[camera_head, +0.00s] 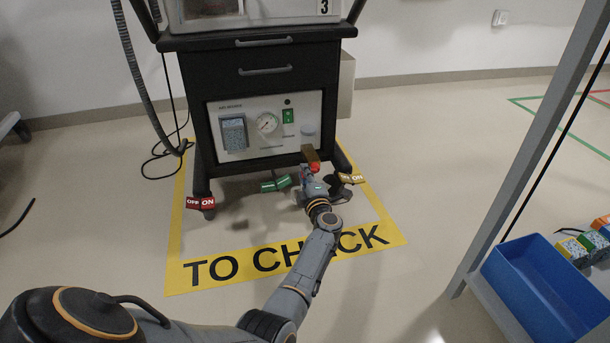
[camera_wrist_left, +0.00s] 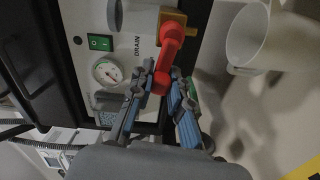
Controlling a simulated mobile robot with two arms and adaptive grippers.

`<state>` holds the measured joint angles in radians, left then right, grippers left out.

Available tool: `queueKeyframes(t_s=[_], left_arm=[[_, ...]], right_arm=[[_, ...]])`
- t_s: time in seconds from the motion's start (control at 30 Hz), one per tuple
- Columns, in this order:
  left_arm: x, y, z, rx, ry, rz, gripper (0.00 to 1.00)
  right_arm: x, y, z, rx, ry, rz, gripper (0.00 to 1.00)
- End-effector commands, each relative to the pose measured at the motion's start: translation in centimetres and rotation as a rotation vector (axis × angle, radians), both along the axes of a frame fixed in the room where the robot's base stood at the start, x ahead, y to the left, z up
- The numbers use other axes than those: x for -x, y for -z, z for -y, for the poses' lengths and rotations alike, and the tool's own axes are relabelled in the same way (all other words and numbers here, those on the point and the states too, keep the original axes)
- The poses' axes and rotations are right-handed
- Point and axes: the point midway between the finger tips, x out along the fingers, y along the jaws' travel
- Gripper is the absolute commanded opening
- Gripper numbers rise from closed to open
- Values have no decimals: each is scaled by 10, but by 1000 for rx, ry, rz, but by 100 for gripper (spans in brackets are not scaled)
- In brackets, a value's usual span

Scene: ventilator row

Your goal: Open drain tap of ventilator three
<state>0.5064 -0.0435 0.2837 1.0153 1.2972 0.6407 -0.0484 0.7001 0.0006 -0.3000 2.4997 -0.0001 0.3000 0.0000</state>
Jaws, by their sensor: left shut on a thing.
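Ventilator three, a black cart with a "3" label (camera_head: 324,6), stands inside the yellow floor frame. Its light lower panel carries a gauge (camera_head: 267,123) and a green switch (camera_head: 288,116). The drain tap has a brass body (camera_head: 310,153) and a red lever (camera_head: 315,167) at the panel's lower right. In the left wrist view, the red lever (camera_wrist_left: 171,45) runs from the brass body (camera_wrist_left: 176,20) beside the word DRAIN. My left gripper (camera_wrist_left: 163,82) is shut on the lever's end. In the head view the gripper (camera_head: 314,181) partly hides the area below the tap. My right gripper is not in view.
A pale open cup (camera_wrist_left: 247,38) is near the tap in the wrist view. A grey post (camera_head: 530,150) and a blue bin (camera_head: 545,290) stand at right. The floor in front is mostly clear.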

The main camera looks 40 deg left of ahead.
Motion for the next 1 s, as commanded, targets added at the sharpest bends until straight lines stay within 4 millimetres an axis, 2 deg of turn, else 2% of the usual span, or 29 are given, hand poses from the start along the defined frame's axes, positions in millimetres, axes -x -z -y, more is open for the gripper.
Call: queueKeyframes(t_s=[0.13, 0.17, 0.27, 0.53, 0.67, 0.77, 1.0], left_arm=[[0, 1, 0, 1, 0, -2, 0], [0, 1, 0, 0, 0, -3, 22], [0, 1, 0, -1, 0, -2, 42], [0, 0, 0, -1, 0, -2, 42], [-1, -7, 1, 1, 1, 1, 42], [0, -20, 1, 3, 0, 3, 42], [0, -67, 1, 5, -1, 6, 42]], right_arm=[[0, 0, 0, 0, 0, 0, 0], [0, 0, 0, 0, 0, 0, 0], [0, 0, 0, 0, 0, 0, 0], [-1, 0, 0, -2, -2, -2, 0], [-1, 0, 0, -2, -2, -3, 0], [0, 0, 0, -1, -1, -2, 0], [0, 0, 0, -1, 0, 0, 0]])
